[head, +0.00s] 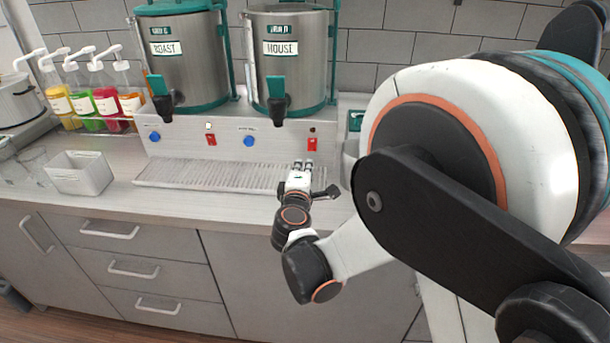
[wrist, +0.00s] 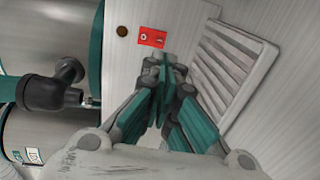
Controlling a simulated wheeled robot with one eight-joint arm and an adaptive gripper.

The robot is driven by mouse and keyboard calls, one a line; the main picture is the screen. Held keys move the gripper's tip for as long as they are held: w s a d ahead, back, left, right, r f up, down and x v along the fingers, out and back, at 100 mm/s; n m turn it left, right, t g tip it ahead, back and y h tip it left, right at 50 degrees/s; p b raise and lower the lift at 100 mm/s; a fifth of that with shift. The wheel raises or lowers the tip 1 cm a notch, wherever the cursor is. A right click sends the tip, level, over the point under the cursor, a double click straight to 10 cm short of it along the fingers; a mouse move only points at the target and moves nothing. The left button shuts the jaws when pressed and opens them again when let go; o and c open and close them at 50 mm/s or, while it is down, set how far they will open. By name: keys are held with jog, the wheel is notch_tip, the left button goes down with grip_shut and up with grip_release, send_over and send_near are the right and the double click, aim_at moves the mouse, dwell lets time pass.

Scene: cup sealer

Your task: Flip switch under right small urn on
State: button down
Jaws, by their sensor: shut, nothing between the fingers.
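The right urn (head: 290,65), a steel cylinder with teal trim and a black spigot (head: 277,108), stands on the grey base. Below it on the base's front panel is a red switch (head: 312,144), and a red switch plate also shows in the wrist view (wrist: 152,38). Its on or off position is too small to tell. My gripper (head: 303,164) is shut and empty, just below and in front of the right switch. In the wrist view the closed fingertips (wrist: 163,62) lie close to the red plate; I cannot tell whether they touch it.
The left urn (head: 186,60) has its own red switch (head: 210,140) below. Blue buttons (head: 249,141) sit on the panel. The slatted drip tray (head: 150,184) lies beneath my gripper. Syrup bottles (head: 105,100) and a grey bin (head: 80,177) stand at left.

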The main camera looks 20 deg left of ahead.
aim_at(308, 151)
jog(key=b+x, duration=0.2)
jog(key=x, duration=0.5)
jog(key=shift+w, duration=0.3)
jog(key=shift+f, duration=0.1)
jog(key=shift+w+a+f, duration=0.1)
jog(key=shift+w+a, duration=0.05)
jog(key=shift+w, duration=0.2)
jog(key=shift+f, duration=0.1)
